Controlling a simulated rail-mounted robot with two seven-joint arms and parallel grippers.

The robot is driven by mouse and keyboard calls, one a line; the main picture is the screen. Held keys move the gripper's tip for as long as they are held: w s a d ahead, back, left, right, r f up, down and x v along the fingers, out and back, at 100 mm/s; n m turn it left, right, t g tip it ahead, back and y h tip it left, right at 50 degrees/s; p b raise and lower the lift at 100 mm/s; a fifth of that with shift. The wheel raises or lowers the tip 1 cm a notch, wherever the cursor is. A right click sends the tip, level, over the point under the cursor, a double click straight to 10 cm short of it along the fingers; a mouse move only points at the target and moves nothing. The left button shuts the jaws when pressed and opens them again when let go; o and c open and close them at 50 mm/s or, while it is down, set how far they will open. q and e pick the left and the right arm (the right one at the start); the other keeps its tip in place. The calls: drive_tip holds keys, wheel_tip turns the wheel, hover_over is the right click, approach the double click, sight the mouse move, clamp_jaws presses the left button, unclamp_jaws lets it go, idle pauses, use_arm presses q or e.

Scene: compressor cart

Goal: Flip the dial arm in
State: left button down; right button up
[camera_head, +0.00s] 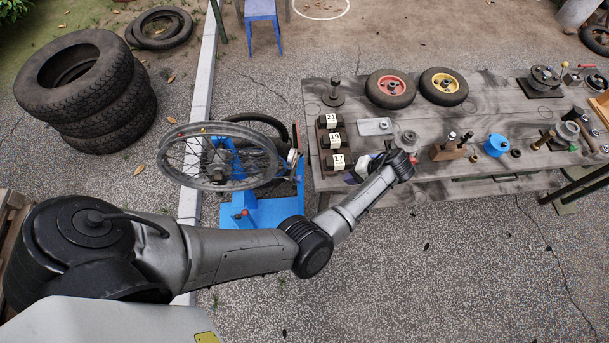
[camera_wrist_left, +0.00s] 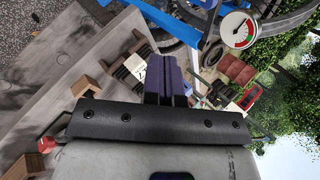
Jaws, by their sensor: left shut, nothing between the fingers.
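A blue wheel stand (camera_head: 278,210) stands on the ground left of the bench, with a spoked wheel (camera_head: 190,157) at it. A small pale part at the stand's right side looks like the dial (camera_head: 293,156); its arm is too small to make out there. In the left wrist view a round white dial (camera_wrist_left: 237,30) with a red mark shows at upper right, near the blue frame. My left gripper (camera_head: 351,177) is at the bench's left end, right of the stand and apart from the dial. Its purple fingers (camera_wrist_left: 164,65) are shut and empty. My right gripper is out of view.
The wooden bench (camera_head: 440,185) holds numbered blocks (camera_head: 331,140) close beside my left gripper, two small wheels (camera_head: 391,88) and several tools. Stacked tyres (camera_head: 85,95) stand at the left. The paving in front of the bench is clear.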

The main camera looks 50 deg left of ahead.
use_arm(q)
drive_tip(key=shift+s+a+r+n+g+y, duration=0.2)
drive_tip(key=shift+s+a+n+g+y, duration=0.1)
drive_tip(key=shift+s+n, duration=0.25)
drive_tip(key=shift+s+a+r+n+g+y, duration=0.15)
drive_tip(key=shift+s+n+g+y, duration=0.15)
drive_tip(key=shift+n, duration=0.35)
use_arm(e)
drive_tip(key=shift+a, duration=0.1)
